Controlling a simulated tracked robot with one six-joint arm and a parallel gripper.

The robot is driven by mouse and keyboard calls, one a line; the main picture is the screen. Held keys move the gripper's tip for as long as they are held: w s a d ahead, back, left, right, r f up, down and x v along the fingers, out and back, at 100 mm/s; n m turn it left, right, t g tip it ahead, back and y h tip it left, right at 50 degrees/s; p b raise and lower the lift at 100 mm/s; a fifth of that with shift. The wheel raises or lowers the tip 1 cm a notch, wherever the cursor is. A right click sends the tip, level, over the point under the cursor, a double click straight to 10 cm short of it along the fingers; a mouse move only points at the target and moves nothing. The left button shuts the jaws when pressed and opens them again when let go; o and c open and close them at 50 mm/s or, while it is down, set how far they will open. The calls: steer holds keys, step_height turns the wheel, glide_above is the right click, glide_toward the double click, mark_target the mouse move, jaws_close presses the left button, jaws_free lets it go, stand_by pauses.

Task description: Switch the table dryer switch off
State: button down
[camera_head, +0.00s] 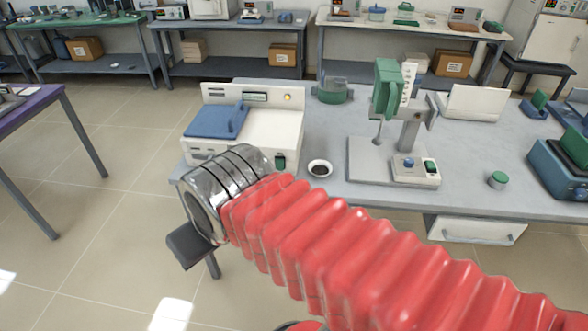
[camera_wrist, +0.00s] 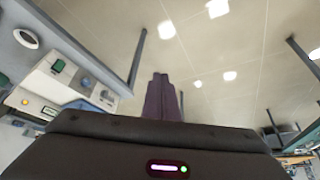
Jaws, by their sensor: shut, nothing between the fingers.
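The table dryer (camera_head: 275,128) is a white box with a blue lid (camera_head: 216,121), standing at the left end of the grey table in the head view. Its green switch (camera_head: 280,161) sits in a dark frame on the front right; whether it is on or off is too small to tell. An amber light (camera_head: 288,98) shows on its back panel. In the wrist view the dryer (camera_wrist: 62,84) is at the left, with the green switch (camera_wrist: 58,66) visible. My gripper (camera_wrist: 160,76) is shut and empty, pointing at the floor area, apart from the switch. In the head view my arm hides most of it.
A small white bowl (camera_head: 320,168) with dark contents stands right of the dryer. A green and grey stand device (camera_head: 388,95) is further right, with a small green-topped jar (camera_head: 498,180). The floor (camera_head: 90,230) left of the table is clear.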

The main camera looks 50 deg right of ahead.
steer(key=shift+d, duration=0.2)
stand_by(0.3)
steer(key=w+d+f+m+g+y, duration=0.1)
steer(key=w+d+f+m+y, duration=0.5)
steer(key=m, duration=0.7)
steer(key=w+d+f+m+g+y, duration=0.1)
steer(key=w+d+f+m+y, duration=0.45)
steer(key=m, duration=0.75)
steer(key=d+f+m+t+h, duration=0.1)
steer(key=d+f+m+t, duration=0.3)
steer(key=d+m, duration=0.3)
steer(key=d+f+m+t+h, duration=0.2)
steer(key=d+f+m+t, duration=0.2)
steer(key=d+m, duration=0.3)
steer(key=d+f+m+t+h, duration=0.1)
steer(key=d+f+m+t, duration=0.3)
steer(key=d+m, duration=0.4)
steer(key=d+t, duration=0.1)
steer(key=d, duration=0.6)
steer(key=shift+s+d+f, duration=0.2)
steer(key=shift+s+d, duration=0.05)
steer(key=shift+s, duration=0.1)
steer(key=shift+w, duration=0.15)
